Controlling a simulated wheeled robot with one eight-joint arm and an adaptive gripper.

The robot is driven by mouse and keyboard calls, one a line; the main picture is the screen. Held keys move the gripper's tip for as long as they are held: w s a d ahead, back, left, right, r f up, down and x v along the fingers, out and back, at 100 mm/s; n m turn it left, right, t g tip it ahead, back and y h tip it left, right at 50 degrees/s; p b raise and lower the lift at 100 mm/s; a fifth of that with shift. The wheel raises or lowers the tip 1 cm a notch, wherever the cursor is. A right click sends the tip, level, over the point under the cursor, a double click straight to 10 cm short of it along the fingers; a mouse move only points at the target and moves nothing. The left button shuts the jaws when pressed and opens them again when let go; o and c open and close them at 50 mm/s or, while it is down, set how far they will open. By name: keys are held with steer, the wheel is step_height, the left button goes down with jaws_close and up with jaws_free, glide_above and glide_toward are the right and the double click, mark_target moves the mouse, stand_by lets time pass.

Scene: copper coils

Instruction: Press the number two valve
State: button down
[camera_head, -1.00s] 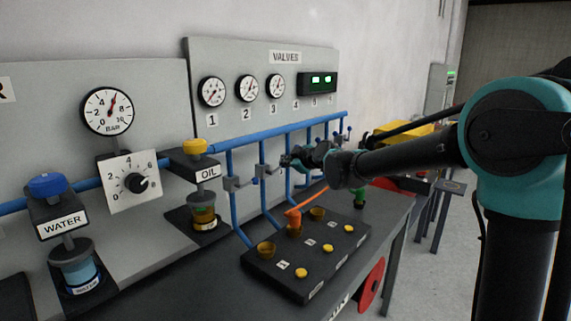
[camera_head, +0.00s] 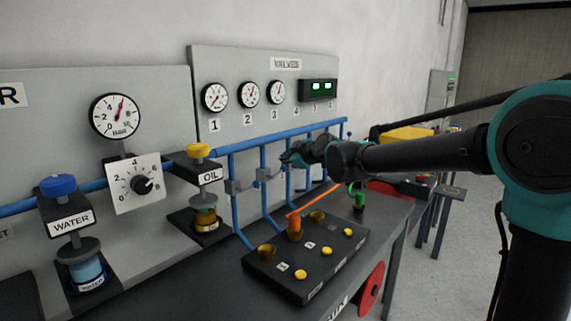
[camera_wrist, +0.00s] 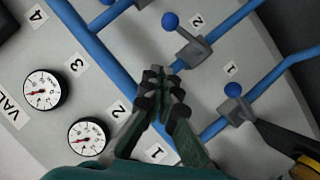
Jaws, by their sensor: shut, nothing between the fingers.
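The number two valve (camera_wrist: 190,48) is a grey block on a blue pipe with a blue ball-tipped lever, beside a label 2 in the wrist view. In the head view it shows on the second pipe (camera_head: 263,173), just left of my gripper. My gripper (camera_wrist: 160,80) is shut and empty, in front of the panel, below and left of the valve 2 lever in the wrist view. The gripper also shows in the head view (camera_head: 287,156). I cannot tell the exact depth gap; no contact is evident. The number one valve (camera_wrist: 237,108) has a similar blue ball lever.
Gauges (camera_head: 249,94) hang above the blue pipe manifold (camera_head: 280,133). A dark box (camera_head: 300,270) with yellow buttons and brass cups stands on the bench below, with an orange piece (camera_head: 294,221) on it. The oil (camera_head: 203,190) and water (camera_head: 75,230) units stand left.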

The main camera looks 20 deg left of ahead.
steer(key=v, duration=0.8)
steer(key=shift+d, duration=0.2)
steer(key=shift+s, duration=0.15)
